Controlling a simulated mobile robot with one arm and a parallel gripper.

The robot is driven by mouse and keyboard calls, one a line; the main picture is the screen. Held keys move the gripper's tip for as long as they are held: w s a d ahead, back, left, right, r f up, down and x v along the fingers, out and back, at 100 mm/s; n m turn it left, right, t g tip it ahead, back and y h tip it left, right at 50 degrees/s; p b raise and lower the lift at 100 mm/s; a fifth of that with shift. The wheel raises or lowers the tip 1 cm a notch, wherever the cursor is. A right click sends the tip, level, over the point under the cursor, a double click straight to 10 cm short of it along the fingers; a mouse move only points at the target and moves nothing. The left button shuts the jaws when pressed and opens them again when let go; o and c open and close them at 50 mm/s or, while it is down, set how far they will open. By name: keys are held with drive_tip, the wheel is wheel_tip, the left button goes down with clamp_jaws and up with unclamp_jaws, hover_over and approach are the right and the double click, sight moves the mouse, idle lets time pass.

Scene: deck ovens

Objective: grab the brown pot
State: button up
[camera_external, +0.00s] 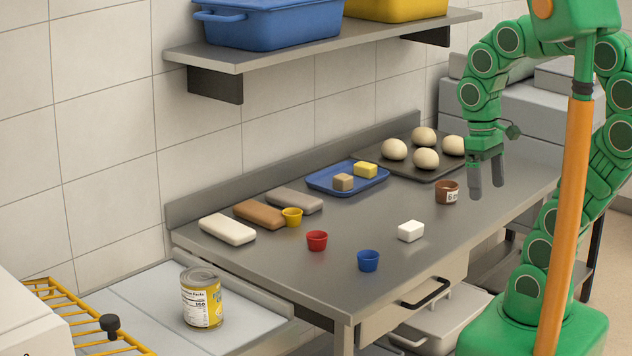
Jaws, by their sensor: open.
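The brown pot (446,192) is a small cup with a white label, standing upright on the steel table near the dark tray. My gripper (487,180) is open and empty, pointing down just to the right of the pot. Its grey fingertips are apart from the pot and appear above the table. Nothing hides the pot.
A dark tray (402,166) holds several dough balls behind the pot. A blue tray (318,181) with two small blocks lies to the left. A white block (411,231), a blue cup (368,260) and a red cup (317,240) stand in front. A shelf (300,45) overhangs the back.

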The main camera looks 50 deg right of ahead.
drive_tip(key=w+d+m+t+y, duration=0.25)
drive_tip(key=w+m+y, duration=0.35)
drive_tip(key=w+m, duration=0.8)
drive_tip(key=m+t+h, duration=0.2)
drive_tip(key=m+t, duration=1.1)
drive_tip(key=m, duration=0.6)
hover_over(444, 185)
drive_tip(key=s+d, duration=0.1)
drive_tip(key=s, duration=0.3)
drive_tip(key=shift+g, duration=0.35)
wheel_tip(444, 185, down, 19)
drive_tip(key=shift+a+f, duration=0.15)
drive_tip(key=shift+f+n, duration=0.3)
drive_tip(key=shift+f, duration=0.15)
drive_tip(key=shift+w+f, duration=0.1)
drive_tip(key=shift+w, duration=0.05)
drive_tip(key=shift+x, duration=1.1)
drive_tip(key=shift+w+a+f, duration=0.1)
drive_tip(key=shift+w, duration=0.7)
drive_tip(key=shift+w+a+f, duration=0.1)
drive_tip(key=shift+w+f, duration=0.05)
drive_tip(key=shift+w, duration=0.65)
drive_tip(key=shift+x, duration=1)
